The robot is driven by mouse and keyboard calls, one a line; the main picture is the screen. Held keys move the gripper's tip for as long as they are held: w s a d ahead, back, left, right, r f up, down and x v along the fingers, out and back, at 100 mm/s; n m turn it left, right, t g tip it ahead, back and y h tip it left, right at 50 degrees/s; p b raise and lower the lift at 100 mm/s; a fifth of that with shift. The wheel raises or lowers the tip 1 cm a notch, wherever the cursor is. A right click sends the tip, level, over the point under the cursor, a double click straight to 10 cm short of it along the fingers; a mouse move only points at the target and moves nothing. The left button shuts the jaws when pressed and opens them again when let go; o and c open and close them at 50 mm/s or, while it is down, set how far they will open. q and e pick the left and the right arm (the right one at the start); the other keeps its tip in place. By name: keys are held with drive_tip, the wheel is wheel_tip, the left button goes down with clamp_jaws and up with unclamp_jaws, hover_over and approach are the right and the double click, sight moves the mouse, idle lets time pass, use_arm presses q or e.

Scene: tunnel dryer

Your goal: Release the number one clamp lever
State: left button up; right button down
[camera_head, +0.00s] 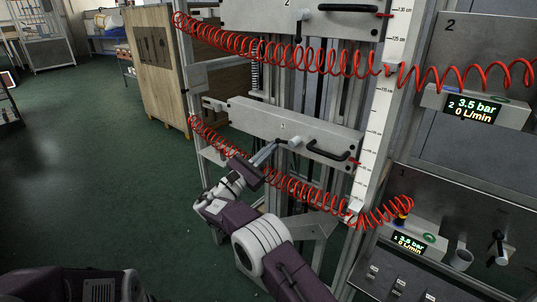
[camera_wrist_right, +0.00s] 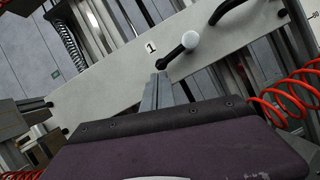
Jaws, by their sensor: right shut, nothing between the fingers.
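The number one plate (camera_head: 325,136) is a light grey bar across the lower part of the frame. Its clamp lever (camera_head: 282,142) is short and black with a pale round knob; in the right wrist view the lever (camera_wrist_right: 173,55) slants up to the right to the knob, beside the printed "1". My right gripper (camera_head: 264,155) is shut and empty, its fingertips close to the lever on its left side. In the right wrist view the shut fingers (camera_wrist_right: 157,92) point at the lever's lower end. Whether they touch it I cannot tell. My left gripper is out of view.
A black handle (camera_head: 327,149) sits right of the lever. Red coiled hoses (camera_head: 310,193) hang below and above the plate. The number two plate (camera_head: 335,18) is higher up. Pressure displays (camera_head: 408,242) stand at right. Green floor is open at left.

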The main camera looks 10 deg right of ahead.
drive_tip(key=shift+r+m, duration=0.3)
drive_tip(key=shift+m, duration=0.1)
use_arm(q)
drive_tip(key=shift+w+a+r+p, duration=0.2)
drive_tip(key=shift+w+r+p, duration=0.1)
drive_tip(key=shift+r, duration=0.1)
use_arm(e)
drive_tip(key=shift+w+a+r, duration=0.1)
drive_tip(key=shift+a+r, duration=0.05)
drive_tip(key=shift+r, duration=0.15)
